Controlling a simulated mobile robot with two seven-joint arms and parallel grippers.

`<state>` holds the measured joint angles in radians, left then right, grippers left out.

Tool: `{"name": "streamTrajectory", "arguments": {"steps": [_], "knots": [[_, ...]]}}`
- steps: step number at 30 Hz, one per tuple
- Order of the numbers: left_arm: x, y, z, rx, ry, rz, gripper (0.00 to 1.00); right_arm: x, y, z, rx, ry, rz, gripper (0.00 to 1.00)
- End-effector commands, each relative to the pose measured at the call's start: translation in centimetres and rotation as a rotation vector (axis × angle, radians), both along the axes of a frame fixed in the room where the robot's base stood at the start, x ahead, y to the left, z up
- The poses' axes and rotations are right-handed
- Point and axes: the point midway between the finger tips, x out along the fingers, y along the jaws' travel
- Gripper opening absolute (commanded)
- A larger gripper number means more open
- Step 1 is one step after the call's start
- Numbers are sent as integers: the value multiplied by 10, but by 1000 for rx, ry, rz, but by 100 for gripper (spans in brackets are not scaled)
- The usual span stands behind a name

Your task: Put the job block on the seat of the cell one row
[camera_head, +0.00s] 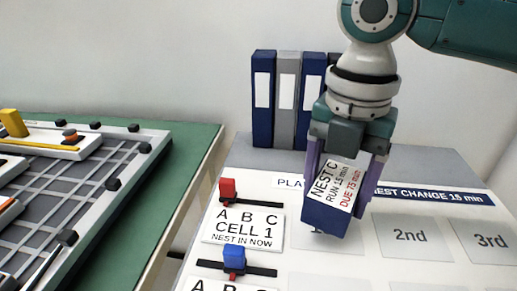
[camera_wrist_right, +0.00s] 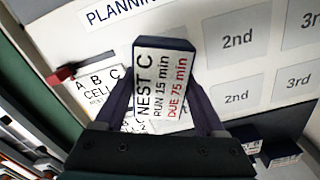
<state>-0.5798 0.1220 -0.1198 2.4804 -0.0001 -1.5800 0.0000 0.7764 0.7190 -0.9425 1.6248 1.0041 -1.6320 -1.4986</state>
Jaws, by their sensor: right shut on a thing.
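The job block (camera_head: 325,210) is dark blue with a white label reading NEST C, RUN 15 min, DUE 75 min. My right gripper (camera_head: 342,180) is shut on it, one finger on each side, and holds it tilted over the planning board. The block fills the middle of the right wrist view (camera_wrist_right: 165,85) between the fingers. The CELL 1 card (camera_head: 242,229) lies left of the block. A grey seat (camera_head: 345,243) in that row is partly hidden by the block; the 2nd (camera_head: 410,237) and 3rd (camera_head: 490,240) seats to its right look empty. My left gripper is out of view.
A red slider (camera_head: 227,187) and a blue slider (camera_head: 234,257) sit on dark tracks by the cards. Several binders (camera_head: 263,100) stand behind the board. A green table (camera_head: 190,160) with a gridded tray is at left. Dark blue blocks (camera_wrist_right: 280,153) lie at the wrist view's lower right.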

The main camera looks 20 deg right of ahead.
Motion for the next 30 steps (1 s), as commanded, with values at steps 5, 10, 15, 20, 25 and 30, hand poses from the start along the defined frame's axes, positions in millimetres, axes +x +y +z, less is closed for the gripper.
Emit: {"name": "streamTrajectory", "arguments": {"steps": [5, 10, 15, 20, 25, 30], "knots": [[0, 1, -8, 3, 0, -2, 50, -1, 1, -25, 0, 3, 1, 8], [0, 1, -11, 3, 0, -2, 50, 0, 0, -42, 0, 1, 0, 8], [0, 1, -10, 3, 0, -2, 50, 0, 0, -41, 0, 0, 1, 8], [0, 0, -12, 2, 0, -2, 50, 0, 0, -45, 0, 0, 1, 8], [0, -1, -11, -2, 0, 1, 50, 0, 0, -45, 0, 0, 1, 88], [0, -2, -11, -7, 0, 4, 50, 0, 0, -45, 0, 0, 1, 100]]}}
